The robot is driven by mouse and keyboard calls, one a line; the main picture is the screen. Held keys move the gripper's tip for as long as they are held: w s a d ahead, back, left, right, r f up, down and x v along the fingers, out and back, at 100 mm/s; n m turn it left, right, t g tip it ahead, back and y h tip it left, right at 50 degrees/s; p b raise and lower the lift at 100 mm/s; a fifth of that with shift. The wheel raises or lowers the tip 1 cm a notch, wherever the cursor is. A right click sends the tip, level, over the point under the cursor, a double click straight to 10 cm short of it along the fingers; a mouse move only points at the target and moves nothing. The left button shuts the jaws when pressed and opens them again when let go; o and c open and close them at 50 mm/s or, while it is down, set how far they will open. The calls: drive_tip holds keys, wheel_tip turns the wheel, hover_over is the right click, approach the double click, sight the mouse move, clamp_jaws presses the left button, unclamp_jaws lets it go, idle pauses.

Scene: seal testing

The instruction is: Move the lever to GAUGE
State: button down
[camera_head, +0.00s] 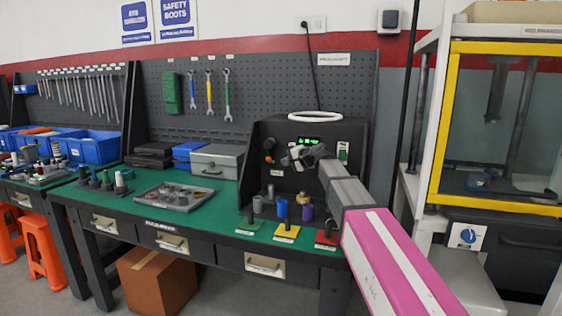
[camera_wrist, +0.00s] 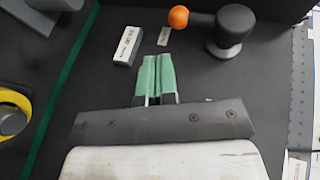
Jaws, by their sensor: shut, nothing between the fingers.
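The lever has an orange ball knob (camera_wrist: 179,17) on a short rod from a round dark grey hub (camera_wrist: 232,28); in the wrist view the rod points left. In the head view the orange knob (camera_head: 268,143) shows on the left of the black test unit's front. My gripper (camera_wrist: 157,60) is shut and empty, its green finger pads together. Its tips are below and left of the knob in the wrist view, apart from it. In the head view my gripper (camera_head: 292,157) is in front of the unit, right of the knob. The label lettering near the lever is too small to read.
A white-faced label block (camera_wrist: 126,46) and a small label (camera_wrist: 165,35) lie near the lever. The black test unit (camera_head: 262,185) has a green display (camera_head: 309,141). Several small cylinders and colored pads stand before it on the green bench (camera_head: 215,215). A grey tray (camera_head: 180,197) is left.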

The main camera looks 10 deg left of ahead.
drive_tip(key=s+d, duration=0.4)
drive_tip(key=d, duration=0.3)
drive_tip(key=shift+s+d, duration=0.25)
